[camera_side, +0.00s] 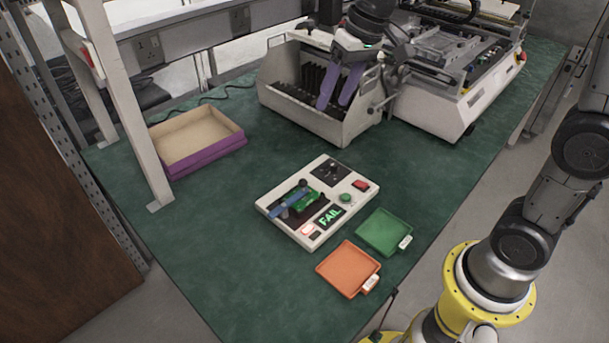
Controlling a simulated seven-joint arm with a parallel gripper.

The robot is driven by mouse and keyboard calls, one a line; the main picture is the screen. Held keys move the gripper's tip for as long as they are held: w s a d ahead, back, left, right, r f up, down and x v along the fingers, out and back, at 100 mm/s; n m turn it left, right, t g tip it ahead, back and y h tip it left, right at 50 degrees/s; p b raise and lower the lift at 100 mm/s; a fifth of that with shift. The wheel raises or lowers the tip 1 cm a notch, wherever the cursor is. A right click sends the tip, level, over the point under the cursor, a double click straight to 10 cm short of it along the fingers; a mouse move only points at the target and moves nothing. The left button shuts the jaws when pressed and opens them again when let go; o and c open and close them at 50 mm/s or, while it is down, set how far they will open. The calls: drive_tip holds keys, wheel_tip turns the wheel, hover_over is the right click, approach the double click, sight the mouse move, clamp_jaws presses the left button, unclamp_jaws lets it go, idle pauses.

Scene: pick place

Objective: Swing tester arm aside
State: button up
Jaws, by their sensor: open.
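The blue tester arm (287,203) lies slanted across a green circuit board (308,202) on the tester's dark bed. A dark knob shows near the arm's upper right end. My gripper (339,97) has two purple fingers spread apart and pointing down. It is over the grey slotted rack (283,97) at the back, away from the tester. I see nothing between the fingers.
A green tray (384,230) and an orange tray (347,266) lie in front of the tester. A purple-edged open box (196,143) sits at the left by a white post (132,125). A large machine (462,85) stands at the back right. The table left of the tester is clear.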

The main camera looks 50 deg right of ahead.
drive_tip(key=w+f+g, duration=0.1)
drive_tip(key=w+f, duration=0.4)
drive_tip(key=g, duration=0.1)
approach(304, 179)
drive_tip(key=shift+m, duration=0.3)
drive_tip(key=f, duration=0.3)
drive_tip(key=a+f, duration=0.1)
drive_tip(key=f, duration=0.5)
drive_tip(key=shift+w+a, duration=0.2)
drive_tip(key=shift+w, duration=0.15)
drive_tip(key=shift+r, duration=0.1)
clamp_jaws()
